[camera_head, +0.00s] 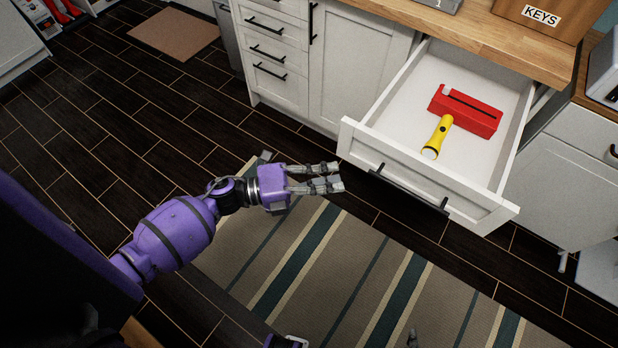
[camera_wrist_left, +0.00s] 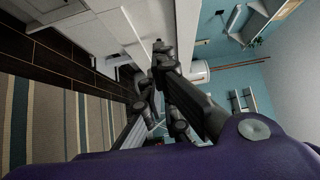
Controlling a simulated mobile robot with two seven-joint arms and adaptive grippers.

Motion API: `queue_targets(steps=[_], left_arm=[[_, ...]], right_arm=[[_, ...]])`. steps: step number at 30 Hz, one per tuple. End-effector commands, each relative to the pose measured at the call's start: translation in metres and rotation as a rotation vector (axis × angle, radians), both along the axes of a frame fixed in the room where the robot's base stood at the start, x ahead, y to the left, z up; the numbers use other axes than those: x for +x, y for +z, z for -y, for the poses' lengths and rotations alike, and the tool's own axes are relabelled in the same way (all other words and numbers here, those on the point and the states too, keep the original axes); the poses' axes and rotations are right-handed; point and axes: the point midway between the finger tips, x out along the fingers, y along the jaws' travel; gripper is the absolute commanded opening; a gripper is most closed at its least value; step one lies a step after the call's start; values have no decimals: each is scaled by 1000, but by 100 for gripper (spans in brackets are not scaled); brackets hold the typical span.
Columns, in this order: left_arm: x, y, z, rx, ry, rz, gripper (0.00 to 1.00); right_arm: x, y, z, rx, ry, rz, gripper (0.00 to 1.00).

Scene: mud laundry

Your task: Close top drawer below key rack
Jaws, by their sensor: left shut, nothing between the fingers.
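The white top drawer (camera_head: 357,143) is pulled far out of the cabinet below the wooden key rack box (camera_head: 540,16) labelled KEYS. Its dark bar handle (camera_head: 408,190) is on the front panel. My left gripper (camera_head: 337,176) is shut and empty, just left of the drawer front's left end, with a small apparent gap. Its dark fingers also show in the left wrist view (camera_wrist_left: 157,68), close to pale cabinet surfaces. At the head view's bottom edge only small parts of what seems to be my right arm show; its finger state is unclear.
A red box (camera_head: 465,110) and yellow flashlight (camera_head: 438,136) lie in the drawer. The white cabinet (camera_head: 358,65) stands left of it under the wooden counter (camera_head: 465,40). A striped rug (camera_head: 310,250) covers the floor in front.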

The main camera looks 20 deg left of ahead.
Motion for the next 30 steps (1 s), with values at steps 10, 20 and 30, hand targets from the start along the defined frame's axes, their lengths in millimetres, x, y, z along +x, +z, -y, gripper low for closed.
queue_targets(steps=[10, 20, 30], left_arm=[[43, 1, 31, 0, 1, 0, 0], [51, 0, 33, -1, 1, -3, 0], [55, -1, 35, -1, 1, -2, 0]], right_arm=[[-1, 7, 1, 2, -5, 2, 0], [-1, 8, 0, 2, -6, 1, 0], [-4, 5, 0, 2, -6, -5, 0]])
